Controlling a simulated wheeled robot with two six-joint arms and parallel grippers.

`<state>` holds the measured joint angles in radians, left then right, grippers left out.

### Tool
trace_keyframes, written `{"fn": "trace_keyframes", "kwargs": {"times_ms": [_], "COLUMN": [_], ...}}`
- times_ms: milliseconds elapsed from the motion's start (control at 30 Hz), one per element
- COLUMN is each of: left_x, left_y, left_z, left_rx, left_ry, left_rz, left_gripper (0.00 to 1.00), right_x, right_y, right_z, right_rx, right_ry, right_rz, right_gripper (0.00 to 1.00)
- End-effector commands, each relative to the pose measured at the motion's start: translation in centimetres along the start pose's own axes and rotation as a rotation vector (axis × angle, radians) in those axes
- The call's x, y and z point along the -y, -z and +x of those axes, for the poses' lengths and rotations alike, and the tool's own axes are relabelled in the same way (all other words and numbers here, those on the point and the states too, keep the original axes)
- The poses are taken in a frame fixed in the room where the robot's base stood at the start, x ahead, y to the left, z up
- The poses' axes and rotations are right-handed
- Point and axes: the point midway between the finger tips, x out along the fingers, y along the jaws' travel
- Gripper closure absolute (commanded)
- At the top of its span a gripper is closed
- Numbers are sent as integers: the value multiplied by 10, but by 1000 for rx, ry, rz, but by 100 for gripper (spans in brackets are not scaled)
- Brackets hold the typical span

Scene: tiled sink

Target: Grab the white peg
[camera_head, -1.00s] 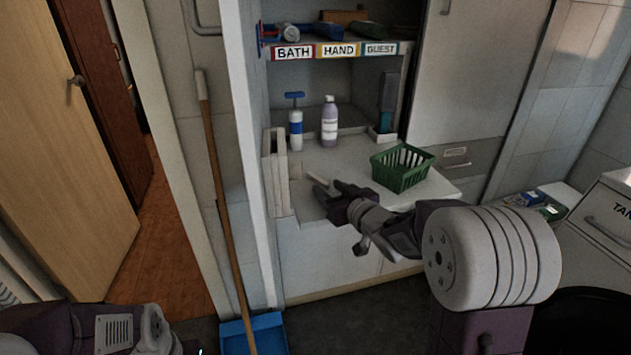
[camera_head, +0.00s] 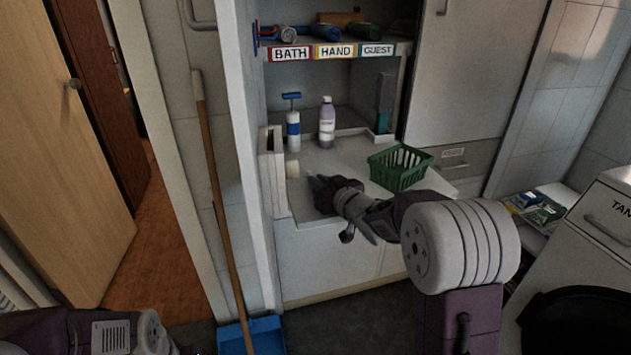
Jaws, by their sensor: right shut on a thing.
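The white peg (camera_head: 293,169) is a small pale piece at the tips of my right gripper (camera_head: 312,182), in front of the white slatted stand. My right gripper is shut on it, low over the left part of the white counter. The wrist hides most of the fingers, so the exact grip is hard to see. My left arm shows only at the bottom left corner, and its gripper is out of view.
A green basket (camera_head: 389,178) stands right of my right gripper. Behind are a blue-topped bottle (camera_head: 293,130) and a grey-white bottle (camera_head: 327,128). The white slatted stand (camera_head: 275,178) is close on the left. A labelled shelf (camera_head: 333,52) hangs above.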

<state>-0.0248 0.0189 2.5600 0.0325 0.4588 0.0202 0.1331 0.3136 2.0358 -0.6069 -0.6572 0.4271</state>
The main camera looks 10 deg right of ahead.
Motion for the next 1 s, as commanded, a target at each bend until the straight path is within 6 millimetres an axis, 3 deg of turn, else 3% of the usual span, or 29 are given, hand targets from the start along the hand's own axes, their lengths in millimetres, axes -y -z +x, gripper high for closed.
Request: {"fn": "trace_keyframes", "kwargs": {"times_ms": [167,367,700,1000], "left_x": [0,-1,-2,-2], "left_y": [1,3,8,9], "left_z": [-9,-32,-75,-86], "left_rx": [0,0,0,0], "left_ry": [0,0,0,0], "left_rz": [0,0,0,0], "left_gripper": [75,75,75,75], "right_x": [0,-3,-65,-86], "right_y": [13,50,85,93], "right_z": [-3,-12,-76,-99], "right_rx": [-2,-2,-1,0], "right_ry": [0,-2,-6,0], "right_rz": [0,-2,0,0], "right_gripper": [100,100,100,100]}}
